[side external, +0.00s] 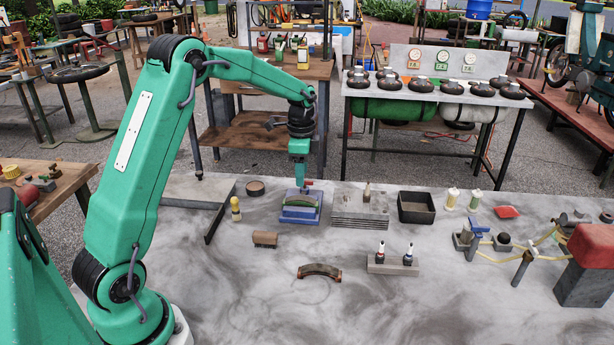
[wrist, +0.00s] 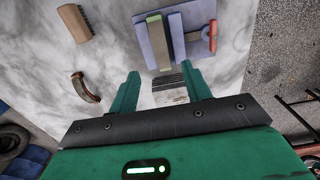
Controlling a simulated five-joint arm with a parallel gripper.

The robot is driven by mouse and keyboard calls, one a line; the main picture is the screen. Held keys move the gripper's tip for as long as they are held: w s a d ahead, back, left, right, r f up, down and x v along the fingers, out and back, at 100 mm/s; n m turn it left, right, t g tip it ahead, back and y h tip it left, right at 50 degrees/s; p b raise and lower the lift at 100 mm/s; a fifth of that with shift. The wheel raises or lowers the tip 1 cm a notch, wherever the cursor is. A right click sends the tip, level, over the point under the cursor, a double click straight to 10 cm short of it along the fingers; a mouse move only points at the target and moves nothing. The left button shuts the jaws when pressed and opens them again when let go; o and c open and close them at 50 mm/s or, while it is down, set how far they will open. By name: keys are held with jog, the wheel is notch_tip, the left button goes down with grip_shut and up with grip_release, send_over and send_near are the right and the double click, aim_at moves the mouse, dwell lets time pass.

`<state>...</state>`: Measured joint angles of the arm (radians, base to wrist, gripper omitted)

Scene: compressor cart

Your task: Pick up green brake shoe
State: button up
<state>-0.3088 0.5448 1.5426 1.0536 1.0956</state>
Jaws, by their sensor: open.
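The green brake shoe (side external: 303,200) appears as a greenish curved strip in a blue fixture (side external: 300,217) on the grey table. In the wrist view, a grey-green strip (wrist: 177,36), likely this shoe, lies across the blue fixture (wrist: 158,45), beyond my fingertips. My gripper (side external: 301,182) is above the fixture in the side view, pointing down. In the wrist view my gripper (wrist: 163,80) is open, its two green fingers apart with nothing held between them. Whether a finger touches the fixture cannot be told.
A rust-brown curved shoe (side external: 320,271) lies nearer the front, left of a block with two small bottles (side external: 393,264). A wooden brush (side external: 265,239) lies front-left of the fixture. Slotted metal plates (side external: 360,214) and a black tray (side external: 416,208) stand to the right.

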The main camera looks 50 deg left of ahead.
aim_at(301, 198)
jog(key=shift+s+a+f, duration=0.1)
jog(key=shift+f, duration=1.85)
jog(key=shift+a+f, duration=0.1)
jog(key=shift+f, duration=1.8)
grip_shut()
